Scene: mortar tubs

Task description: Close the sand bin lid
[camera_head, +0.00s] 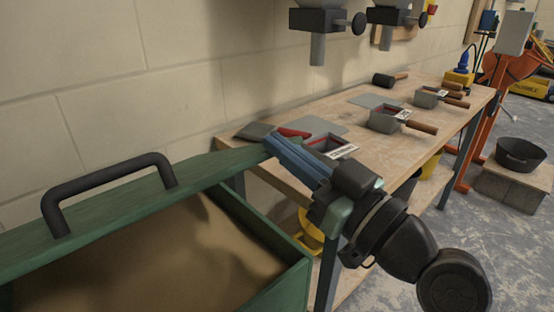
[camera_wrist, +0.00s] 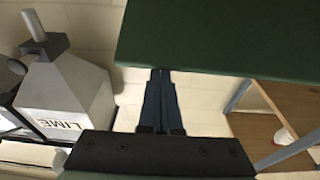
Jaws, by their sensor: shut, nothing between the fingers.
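The sand bin (camera_head: 257,219) is a green box at the lower left of the head view, with brown sand (camera_head: 150,262) showing inside, so it stands open. Its green lid (camera_head: 205,168) runs along the back of the opening and carries a black bar handle (camera_head: 110,180). My gripper (camera_head: 272,142) is at the lid's right end, with its blue fingers together and empty. In the wrist view a dark green panel, apparently the lid (camera_wrist: 225,35), fills the upper right. The fingertips (camera_wrist: 160,72) meet its lower edge there; I cannot tell whether they touch it.
A black tub (camera_head: 520,155) stands at the far right.

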